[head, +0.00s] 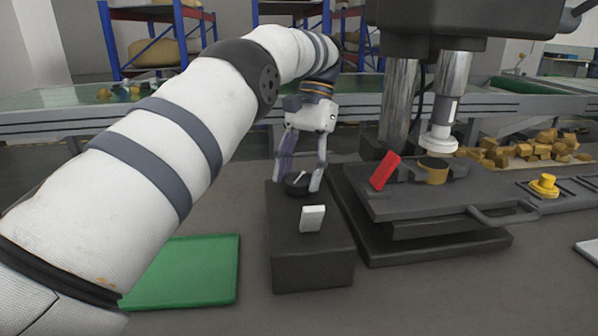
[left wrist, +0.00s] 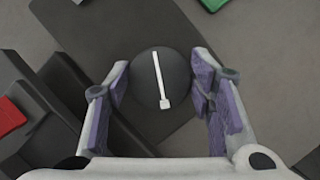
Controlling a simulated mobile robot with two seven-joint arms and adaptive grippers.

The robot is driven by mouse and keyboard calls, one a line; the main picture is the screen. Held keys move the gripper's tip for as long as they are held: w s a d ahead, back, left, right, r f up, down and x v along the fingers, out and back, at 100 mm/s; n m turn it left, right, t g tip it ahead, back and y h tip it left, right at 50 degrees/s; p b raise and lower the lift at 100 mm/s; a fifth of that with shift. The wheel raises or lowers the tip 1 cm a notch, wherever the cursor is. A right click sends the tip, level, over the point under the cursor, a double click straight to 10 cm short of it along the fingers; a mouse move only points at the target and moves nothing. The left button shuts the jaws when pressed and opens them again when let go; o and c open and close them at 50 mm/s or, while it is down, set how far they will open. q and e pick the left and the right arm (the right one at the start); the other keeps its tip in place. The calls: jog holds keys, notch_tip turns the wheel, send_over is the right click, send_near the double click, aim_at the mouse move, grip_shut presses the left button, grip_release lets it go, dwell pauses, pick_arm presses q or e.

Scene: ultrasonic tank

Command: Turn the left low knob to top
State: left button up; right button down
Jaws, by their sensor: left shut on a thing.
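A round black knob (head: 297,188) with a white pointer line sits on top of a dark box (head: 312,265). In the left wrist view the knob (left wrist: 147,84) lies between the fingers, its pointer running nearly lengthwise with a slight tilt and a small white square at the lower end. My left gripper (head: 301,182) reaches down from above and is shut on the knob, one finger on each side; its fingers (left wrist: 163,88) also show in the left wrist view. The fingers hide part of the knob's rim in the head view. My right gripper is not in view.
A white switch (head: 312,218) stands on the box's near part. A green mat (head: 195,272) lies on the left. Bare table shows in front.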

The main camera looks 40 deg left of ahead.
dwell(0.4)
pick_arm(q)
jog(key=o, duration=1.2)
jog(key=shift+c, duration=0.2)
